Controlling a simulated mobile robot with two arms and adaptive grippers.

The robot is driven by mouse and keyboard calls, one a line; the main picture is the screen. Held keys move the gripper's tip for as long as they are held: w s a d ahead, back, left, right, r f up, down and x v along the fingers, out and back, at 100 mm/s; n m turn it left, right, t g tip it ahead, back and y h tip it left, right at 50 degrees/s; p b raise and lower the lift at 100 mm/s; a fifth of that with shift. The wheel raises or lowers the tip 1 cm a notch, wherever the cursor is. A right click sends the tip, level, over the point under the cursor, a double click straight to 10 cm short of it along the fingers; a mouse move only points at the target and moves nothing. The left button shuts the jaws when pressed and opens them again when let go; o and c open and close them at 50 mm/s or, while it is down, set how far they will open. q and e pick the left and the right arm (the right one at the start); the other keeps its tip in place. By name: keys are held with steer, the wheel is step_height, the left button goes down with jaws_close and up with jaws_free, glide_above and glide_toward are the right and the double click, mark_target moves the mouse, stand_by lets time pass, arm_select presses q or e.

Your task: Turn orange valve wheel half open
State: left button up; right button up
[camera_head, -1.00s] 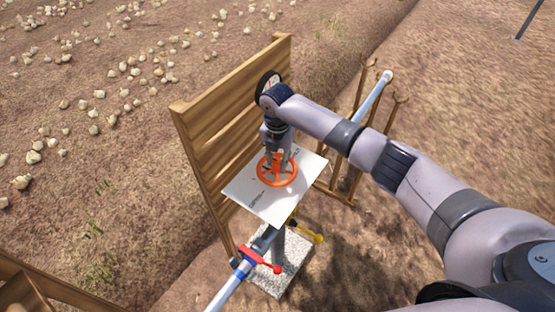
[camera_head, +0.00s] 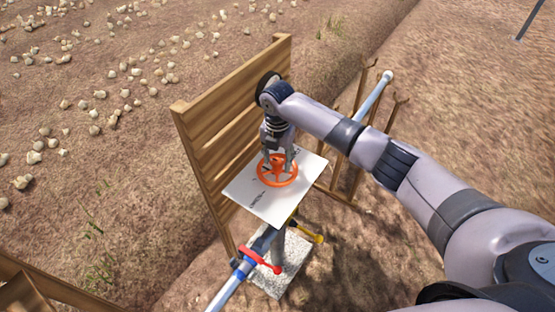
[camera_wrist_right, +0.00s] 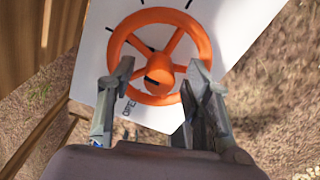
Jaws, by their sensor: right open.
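The orange valve wheel (camera_head: 277,171) lies flat over a white marked plate (camera_head: 286,209) in front of the wooden slatted board. In the right wrist view the wheel (camera_wrist_right: 160,57) shows its spokes and hub, with black tick marks and part of the word "OPEN" on the plate (camera_wrist_right: 88,80). My right gripper (camera_head: 279,162) points down over the wheel. In the wrist view its two fingers (camera_wrist_right: 159,85) are spread apart at the near rim, on either side of the hub. Whether they touch the wheel I cannot tell. My left gripper is not in view.
A wooden slatted board (camera_head: 235,115) stands close behind the wheel. Below the plate are a red lever (camera_head: 262,262), a yellow lever (camera_head: 305,232) and a pale pipe (camera_head: 231,288). A forked wooden rack (camera_head: 345,160) stands to the right. Several onions lie on the soil at upper left.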

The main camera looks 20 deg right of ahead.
mark_target(278, 160)
step_height(278, 160, up, 11)
steer(key=shift+r, duration=0.15)
stand_by(0.5)
